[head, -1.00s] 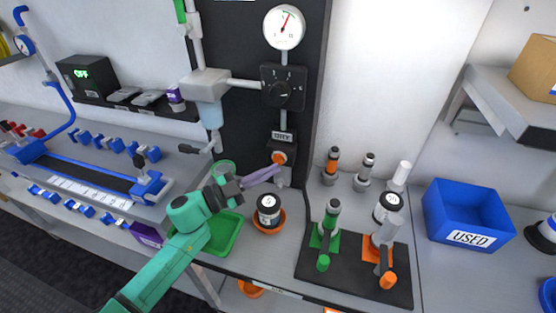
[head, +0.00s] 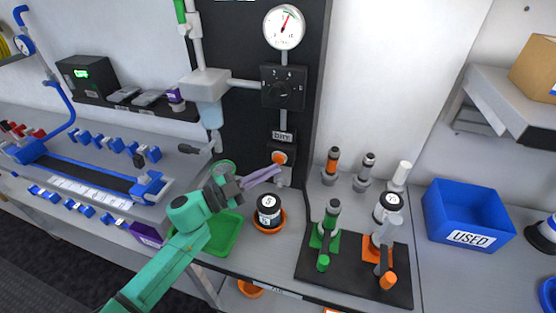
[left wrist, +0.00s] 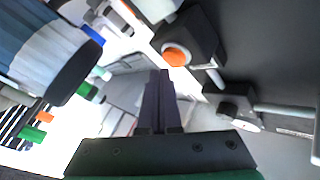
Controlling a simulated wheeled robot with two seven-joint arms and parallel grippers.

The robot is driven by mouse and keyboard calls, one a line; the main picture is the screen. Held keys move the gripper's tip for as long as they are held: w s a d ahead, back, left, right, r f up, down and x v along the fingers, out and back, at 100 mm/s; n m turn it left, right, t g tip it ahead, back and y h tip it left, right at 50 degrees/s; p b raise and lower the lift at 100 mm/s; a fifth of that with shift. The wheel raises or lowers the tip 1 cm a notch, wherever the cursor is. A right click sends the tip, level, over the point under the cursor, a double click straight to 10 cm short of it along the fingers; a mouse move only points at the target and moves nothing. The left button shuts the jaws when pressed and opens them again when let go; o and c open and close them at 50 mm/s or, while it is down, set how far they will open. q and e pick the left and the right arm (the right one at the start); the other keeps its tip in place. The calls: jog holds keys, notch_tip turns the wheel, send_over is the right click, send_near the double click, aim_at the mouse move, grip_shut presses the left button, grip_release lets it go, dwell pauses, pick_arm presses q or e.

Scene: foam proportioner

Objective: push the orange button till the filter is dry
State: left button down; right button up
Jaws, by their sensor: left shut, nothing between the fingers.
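The orange button (head: 279,158) sits on a small dark box under a label reading DRY, on the black panel. It also shows in the left wrist view (left wrist: 176,56), just right of and above the finger ends. My left gripper (head: 277,171) is shut and empty, its purple fingers pointing right, with their tips just below the button in the head view. The button's face is uncovered, and I see no clear contact. The filter unit (head: 209,113), with a pale blue translucent bowl, hangs on the pipe left of the panel. My right gripper is not in view.
A black mat with green and orange stands is to the right.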

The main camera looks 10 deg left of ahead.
pick_arm(q)
jog(key=shift+w, duration=0.15)
jog(key=shift+w, duration=0.3)
jog(key=shift+w, duration=0.4)
dwell(0.7)
dwell(0.3)
jog(key=shift+s+p, duration=0.35)
jog(key=shift+s, duration=0.45)
jog(key=shift+s+a+p, duration=0.15)
jog(key=shift+s+p, duration=1.1)
jog(key=shift+s, duration=1.25)
